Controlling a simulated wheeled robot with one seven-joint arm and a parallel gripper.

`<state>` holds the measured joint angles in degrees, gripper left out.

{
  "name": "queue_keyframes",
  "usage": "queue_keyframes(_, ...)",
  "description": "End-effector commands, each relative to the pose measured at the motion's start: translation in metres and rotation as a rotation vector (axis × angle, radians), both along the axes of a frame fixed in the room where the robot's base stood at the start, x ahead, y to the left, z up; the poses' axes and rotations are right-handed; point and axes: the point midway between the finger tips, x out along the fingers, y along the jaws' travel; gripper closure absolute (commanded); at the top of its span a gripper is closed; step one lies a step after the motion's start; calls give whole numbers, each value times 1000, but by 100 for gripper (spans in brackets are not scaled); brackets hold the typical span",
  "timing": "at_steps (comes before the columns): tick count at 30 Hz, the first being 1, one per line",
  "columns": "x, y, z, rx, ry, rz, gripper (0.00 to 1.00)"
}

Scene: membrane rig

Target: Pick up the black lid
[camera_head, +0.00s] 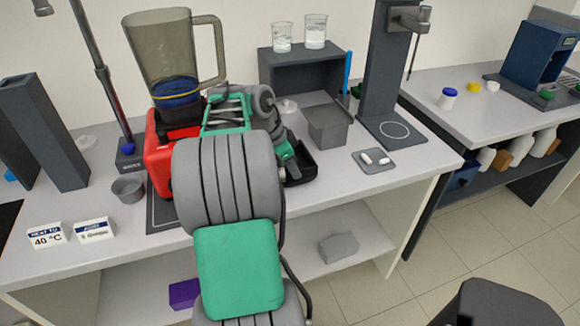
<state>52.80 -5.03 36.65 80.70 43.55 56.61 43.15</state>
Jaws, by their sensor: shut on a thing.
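A black, raised-rim piece (304,163) shows on the bench just right of my arm and looks like the black lid. My arm covers its left part. My gripper (289,168) is at the end of the green and grey wrist, at the left side of this black piece. It is shut on it, though the fingertips are mostly hidden behind my own arm. I cannot tell whether the lid touches the bench or is lifted clear of it.
A red blender base (158,160) with a clear jug (170,50) stands left of my wrist. A grey bin (328,126) and a grey open box (300,70) with beakers on top are behind. The front right bench is clear.

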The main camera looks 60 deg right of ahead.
Motion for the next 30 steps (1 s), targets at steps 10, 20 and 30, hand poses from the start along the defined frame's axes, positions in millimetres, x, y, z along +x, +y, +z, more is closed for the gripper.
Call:
queue_keyframes(10,1,-1,22,-3,-2,-1,100)
queue_keyframes(20,-7,23,67,-4,-2,1,100)
queue_keyframes(30,-29,91,117,-3,-3,3,100)
